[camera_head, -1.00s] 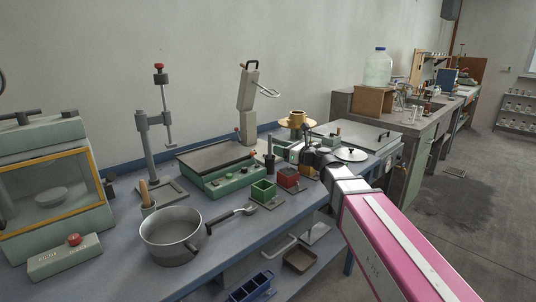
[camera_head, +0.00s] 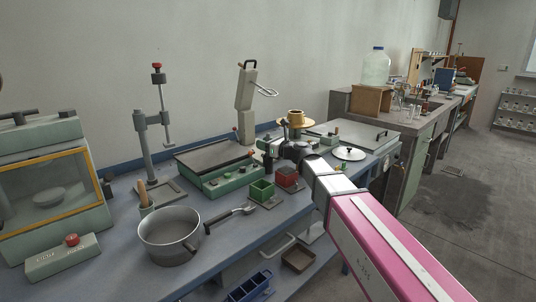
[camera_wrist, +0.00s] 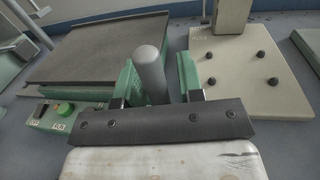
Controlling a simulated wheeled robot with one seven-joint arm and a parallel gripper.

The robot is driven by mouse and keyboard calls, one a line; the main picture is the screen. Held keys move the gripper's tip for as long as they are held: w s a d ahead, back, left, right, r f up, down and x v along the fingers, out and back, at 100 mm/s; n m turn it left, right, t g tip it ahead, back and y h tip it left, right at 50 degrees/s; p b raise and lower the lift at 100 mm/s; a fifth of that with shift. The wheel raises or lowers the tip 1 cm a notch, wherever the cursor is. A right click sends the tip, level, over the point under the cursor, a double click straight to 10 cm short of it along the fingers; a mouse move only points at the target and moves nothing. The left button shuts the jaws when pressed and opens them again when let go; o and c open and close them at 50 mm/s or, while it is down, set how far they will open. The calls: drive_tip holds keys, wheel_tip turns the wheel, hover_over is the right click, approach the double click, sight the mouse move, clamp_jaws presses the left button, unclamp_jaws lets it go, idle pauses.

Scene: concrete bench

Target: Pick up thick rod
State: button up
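The thick rod is a plain grey cylinder (camera_wrist: 150,72) with a rounded top, standing between the two green fingers of my gripper (camera_wrist: 160,82) in the wrist view. It is close to the left finger, and a narrow gap shows between it and the right finger. My gripper is open around it; its lower end is hidden behind the gripper body. In the head view my gripper (camera_head: 270,148) is over the bench behind the small green and red boxes, and I cannot make out the rod clearly there.
A green device with a dark top plate (camera_wrist: 95,45) lies left of the gripper. A pale base plate with dark knobs (camera_wrist: 245,65) is on the right. A green box (camera_head: 262,190), a red box (camera_head: 287,177) and a pot (camera_head: 169,235) stand nearer the bench's front.

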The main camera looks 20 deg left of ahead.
clamp_jaws()
